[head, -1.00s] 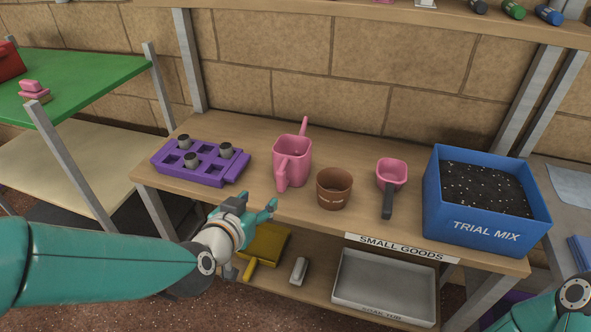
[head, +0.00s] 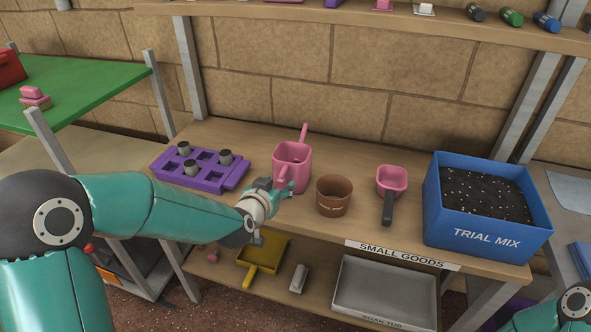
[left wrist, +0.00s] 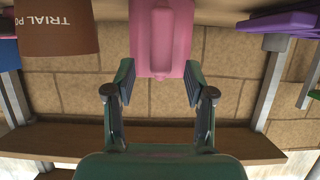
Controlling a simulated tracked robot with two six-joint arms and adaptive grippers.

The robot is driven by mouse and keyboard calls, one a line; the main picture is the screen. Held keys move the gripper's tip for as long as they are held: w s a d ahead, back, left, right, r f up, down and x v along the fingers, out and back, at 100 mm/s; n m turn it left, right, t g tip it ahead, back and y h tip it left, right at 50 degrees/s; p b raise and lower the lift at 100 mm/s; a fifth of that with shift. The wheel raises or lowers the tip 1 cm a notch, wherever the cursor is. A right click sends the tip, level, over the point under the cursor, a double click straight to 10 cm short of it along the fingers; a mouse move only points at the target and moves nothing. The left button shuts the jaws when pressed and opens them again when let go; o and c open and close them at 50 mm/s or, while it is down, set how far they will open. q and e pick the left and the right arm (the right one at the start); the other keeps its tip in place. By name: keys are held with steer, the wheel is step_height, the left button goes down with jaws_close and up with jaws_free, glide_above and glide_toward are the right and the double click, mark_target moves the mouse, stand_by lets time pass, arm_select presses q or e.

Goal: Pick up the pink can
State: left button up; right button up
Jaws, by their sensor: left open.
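The pink can (head: 290,158), a watering can with a spout and a handle, stands upright on the wooden shelf between the purple tray and the brown pot. My left gripper (head: 279,185) is at its near side, close to the handle, and partly covers its lower front. In the left wrist view the can (left wrist: 162,35) is at the top centre, ahead of the fingers. The left gripper (left wrist: 157,83) is open there, with one finger to each side and nothing held. Whether a finger touches the can is unclear. My right gripper is out of view.
A brown pot (head: 333,196) stands close to the can's right, then a pink scoop (head: 391,182) and a blue box (head: 487,235) of soil. A purple tray (head: 190,179) with several grey plugs is to the left. An upper shelf (head: 400,14) runs above.

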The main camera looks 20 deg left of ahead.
mark_target(279, 183)
arm_select(q)
steer(key=shift+x, duration=1.55)
steer(key=shift+r, duration=0.1)
jaws_close()
